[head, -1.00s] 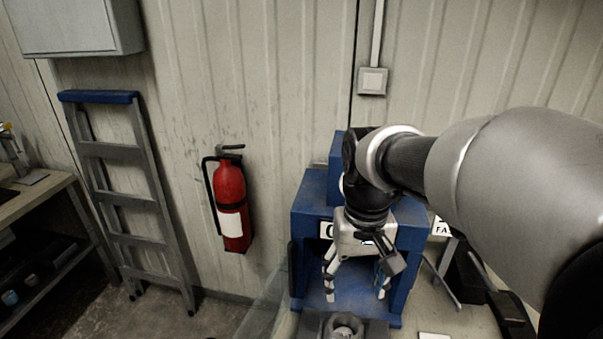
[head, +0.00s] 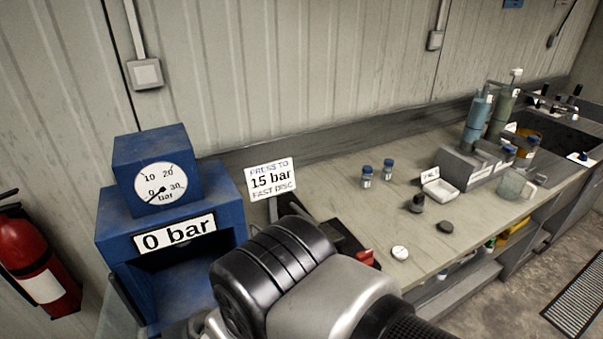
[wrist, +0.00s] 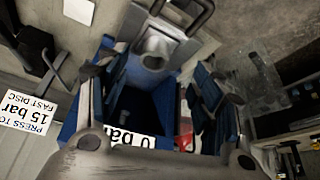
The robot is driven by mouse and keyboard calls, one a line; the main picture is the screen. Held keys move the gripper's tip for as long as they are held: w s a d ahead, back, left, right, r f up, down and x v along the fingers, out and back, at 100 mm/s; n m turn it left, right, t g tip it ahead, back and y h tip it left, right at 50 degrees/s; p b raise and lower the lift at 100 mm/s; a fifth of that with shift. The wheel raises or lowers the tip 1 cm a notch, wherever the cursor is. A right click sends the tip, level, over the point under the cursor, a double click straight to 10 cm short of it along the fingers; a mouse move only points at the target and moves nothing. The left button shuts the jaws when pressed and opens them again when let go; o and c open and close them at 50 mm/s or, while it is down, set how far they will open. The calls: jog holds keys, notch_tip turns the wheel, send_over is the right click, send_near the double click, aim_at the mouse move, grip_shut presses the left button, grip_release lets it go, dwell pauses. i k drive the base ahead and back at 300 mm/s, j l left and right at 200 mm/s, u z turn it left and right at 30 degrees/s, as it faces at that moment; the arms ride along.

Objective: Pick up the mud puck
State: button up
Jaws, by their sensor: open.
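A dark, flat, round lump (head: 445,227), which looks like the mud puck, lies on the bench at the right in the head view. A small black knobbed object (head: 417,203) stands just to its left, and a white disc (head: 400,252) lies in front. My gripper (wrist: 155,72) shows in the wrist view, fingers apart, with nothing visibly held. It is over the blue press (wrist: 78,125), far to the left of the lump. In the head view my arm hides the gripper. I cannot make out the lump in the wrist view.
The press stands at the left in the head view (head: 120,225), its display reading 0 bar. A "press to 15 bar" sign (head: 270,178) stands beside it. Two small vials (head: 377,174), a white tray (head: 440,189) and bottles (head: 476,118) stand farther back. Bare bench surrounds the lump.

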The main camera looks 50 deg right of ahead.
aim_at(446, 227)
jog(key=z, duration=2.6)
jog(key=u, duration=2.5)
jog(key=l+z, duration=0.25)
jog(key=l, duration=0.4)
jog(key=l+z, duration=0.3)
jog(key=l, duration=0.4)
jog(key=l+z, duration=0.25)
jog(key=l, duration=0.4)
jog(key=i+l+z, duration=0.15)
jog(key=l+z, duration=0.15)
jog(key=l, duration=0.35)
